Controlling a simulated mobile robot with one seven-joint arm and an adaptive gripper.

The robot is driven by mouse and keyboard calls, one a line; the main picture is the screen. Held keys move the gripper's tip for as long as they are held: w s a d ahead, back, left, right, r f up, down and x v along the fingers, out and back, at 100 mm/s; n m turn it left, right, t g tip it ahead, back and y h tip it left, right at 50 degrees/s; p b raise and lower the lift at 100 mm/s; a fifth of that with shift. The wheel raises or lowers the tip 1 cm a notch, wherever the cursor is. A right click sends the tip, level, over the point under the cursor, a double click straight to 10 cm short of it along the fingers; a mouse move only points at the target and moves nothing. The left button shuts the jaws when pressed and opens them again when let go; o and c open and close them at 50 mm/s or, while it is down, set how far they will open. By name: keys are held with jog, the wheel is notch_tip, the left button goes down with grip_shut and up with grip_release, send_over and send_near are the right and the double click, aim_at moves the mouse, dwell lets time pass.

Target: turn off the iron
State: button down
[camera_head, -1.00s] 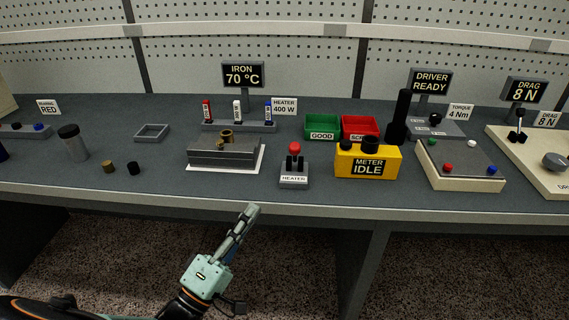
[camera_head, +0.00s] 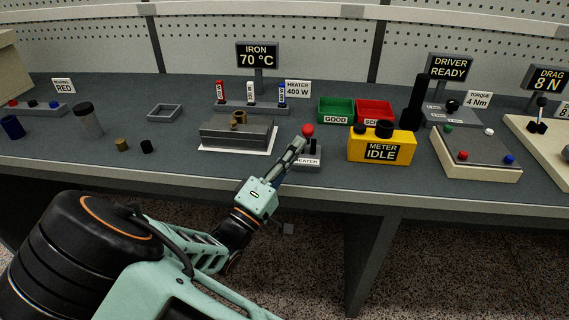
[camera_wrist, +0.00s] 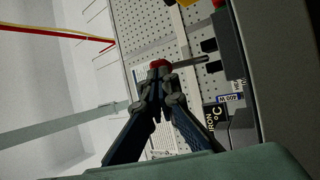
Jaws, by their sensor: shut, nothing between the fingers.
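The iron's display (camera_head: 258,55) reads "IRON 70 °C" and stands behind a grey block (camera_head: 238,132) with a brass ring on top. The heater switch (camera_head: 308,132) has a red knob on a small grey base labelled "HEATER", right of the block. My gripper (camera_head: 299,143) is shut and empty, its fingertips just in front of and slightly below the red knob, hiding part of the base. In the wrist view the red knob (camera_wrist: 158,64) shows right beyond the fingertips (camera_wrist: 160,75). I cannot tell whether they touch.
The yellow meter box (camera_head: 382,146) reads "METER IDLE" and stands close right of the switch. Green (camera_head: 336,110) and red (camera_head: 375,112) bins stand behind it. Small brass and black cylinders (camera_head: 134,146) lie to the left. The bench front edge runs below my gripper.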

jog(key=shift+w+d+r, duration=0.15)
jog(key=shift+w+r, duration=0.05)
jog(key=shift+w, duration=0.15)
jog(key=shift+w+r+g+p, duration=0.1)
jog(key=shift+r+g+p, duration=0.15)
jog(key=shift+p, duration=0.5)
jog(key=shift+w+r+n+y+p, duration=0.2)
jog(key=shift+n+y+p, duration=0.2)
jog(key=shift+p, duration=0.35)
jog(key=r+p, duration=0.1)
jog(key=p, duration=0.1)
jog(key=w+r+n+g+y+p, duration=0.1)
jog(key=p, duration=0.1)
jog(key=shift+g+p, duration=0.25)
jog(key=shift+p, duration=0.05)
jog(key=w+r+n+g+y+p, duration=0.1)
jog(key=w+n+g+y+p, duration=0.2)
jog(key=w+g+p, duration=0.3)
jog(key=shift+d+g+p, duration=0.15)
jog(key=shift+g+p, duration=0.15)
jog(key=shift+p, duration=0.4)
jog(key=shift+w, duration=0.15)
